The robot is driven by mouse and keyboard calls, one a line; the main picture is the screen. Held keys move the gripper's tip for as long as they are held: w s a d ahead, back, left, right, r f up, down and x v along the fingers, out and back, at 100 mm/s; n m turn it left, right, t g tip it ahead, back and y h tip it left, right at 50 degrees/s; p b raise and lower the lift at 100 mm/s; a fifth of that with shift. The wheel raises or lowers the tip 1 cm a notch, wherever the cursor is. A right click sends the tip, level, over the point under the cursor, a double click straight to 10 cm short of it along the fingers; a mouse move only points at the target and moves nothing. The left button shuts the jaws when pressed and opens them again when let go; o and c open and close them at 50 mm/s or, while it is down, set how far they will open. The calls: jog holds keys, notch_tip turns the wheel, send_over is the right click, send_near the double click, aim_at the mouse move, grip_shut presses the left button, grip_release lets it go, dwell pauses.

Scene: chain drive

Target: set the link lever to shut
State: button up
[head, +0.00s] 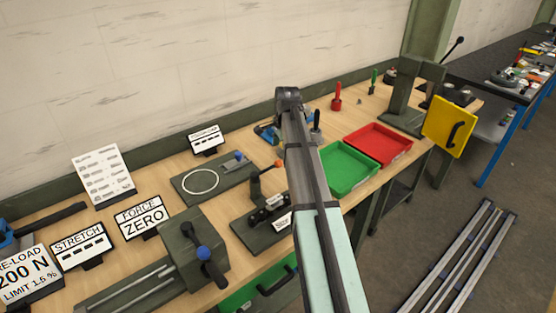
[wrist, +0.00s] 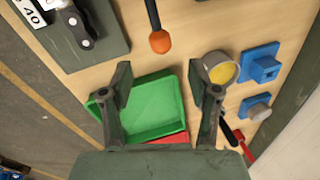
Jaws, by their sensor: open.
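The lever with an orange ball knob (head: 279,164) stands on a dark fixture (head: 250,234) on the bench, just left of my arm in the head view. I take it to be the link lever. In the wrist view its orange knob (wrist: 160,42) and black rod (wrist: 153,14) are at the top middle; its pivot is out of frame. My gripper (wrist: 160,86) is open and empty, with its fingers apart on either side below the knob in the picture. The knob is not between the fingertips. In the head view my gripper is hidden behind my arm.
A green tray (head: 346,188) and a red tray (head: 378,143) lie right of my arm. A yellow-filled cup (wrist: 220,67) and blue blocks (wrist: 261,64) are near the right finger in the wrist view. A block with a blue-knobbed handle (head: 203,253) stands at front left.

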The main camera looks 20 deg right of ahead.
aim_at(279, 161)
jog(key=f, duration=0.2)
jog(key=w+f+p, duration=0.1)
jog(key=f, duration=0.2)
jog(key=f+p, duration=0.1)
jog(key=f, duration=0.2)
jog(key=shift+w, duration=0.25)
grip_shut()
